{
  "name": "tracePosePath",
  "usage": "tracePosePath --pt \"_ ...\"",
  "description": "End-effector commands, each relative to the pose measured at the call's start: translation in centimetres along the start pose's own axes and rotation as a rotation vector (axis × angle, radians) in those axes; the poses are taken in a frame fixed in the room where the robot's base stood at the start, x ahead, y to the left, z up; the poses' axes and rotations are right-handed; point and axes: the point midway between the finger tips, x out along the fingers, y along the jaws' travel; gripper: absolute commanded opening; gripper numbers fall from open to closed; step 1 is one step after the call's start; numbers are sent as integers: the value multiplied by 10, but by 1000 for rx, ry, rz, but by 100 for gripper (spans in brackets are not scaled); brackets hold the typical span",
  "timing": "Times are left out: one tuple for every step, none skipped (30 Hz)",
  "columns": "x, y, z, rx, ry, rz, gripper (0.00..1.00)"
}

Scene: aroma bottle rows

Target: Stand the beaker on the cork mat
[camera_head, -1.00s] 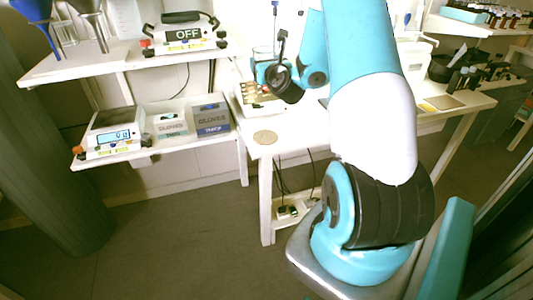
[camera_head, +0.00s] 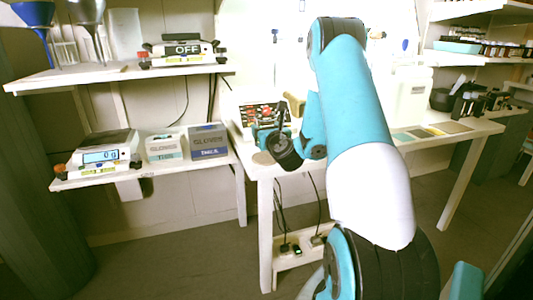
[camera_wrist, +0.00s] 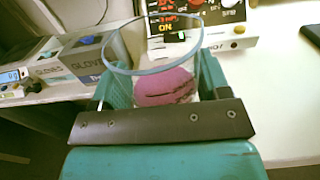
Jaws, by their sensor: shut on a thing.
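My gripper (camera_wrist: 160,88) is shut on a clear glass beaker (camera_wrist: 118,64) with something pink in its lower part. In the wrist view the beaker's open rim faces up and its base is hidden behind the dark bar of my gripper. In the head view my gripper (camera_head: 270,132) is above the front left corner of the table, and the beaker is hard to make out there. The round cork mat (camera_head: 262,158) lies flat on that corner, just below my gripper and partly covered by it. Whether the beaker touches the mat cannot be told.
An instrument with a lit display (camera_wrist: 168,22) stands behind the beaker. Glove boxes (camera_head: 207,141) and a scale (camera_head: 103,155) sit on the lower left shelf; another scale (camera_head: 182,50) is above. Flat coloured squares (camera_head: 433,131) lie on the table's right side.

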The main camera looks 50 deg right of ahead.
Motion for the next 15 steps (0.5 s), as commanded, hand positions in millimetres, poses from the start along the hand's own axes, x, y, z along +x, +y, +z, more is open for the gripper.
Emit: tracePosePath --pt "0 0 -3 0 -2 -1 39" --pt "0 0 -5 0 -2 -1 39" --pt "0 0 -9 0 -1 -1 39" --pt "0 0 -13 0 -1 -1 39" --pt "0 0 -17 0 -1 -1 39" --pt "0 0 -24 0 0 -1 39" --pt "0 0 -29 0 0 -1 39" --pt "0 0 -34 1 -1 0 39" --pt "0 0 -40 0 -1 0 39" --pt "0 0 -43 0 -1 0 39" --pt "0 0 -45 0 -1 0 39" --pt "0 0 -45 0 -2 0 39" --pt "0 0 -45 0 -2 0 39" --pt "0 0 -44 0 -2 0 39" --pt "0 0 -42 0 -2 0 39"
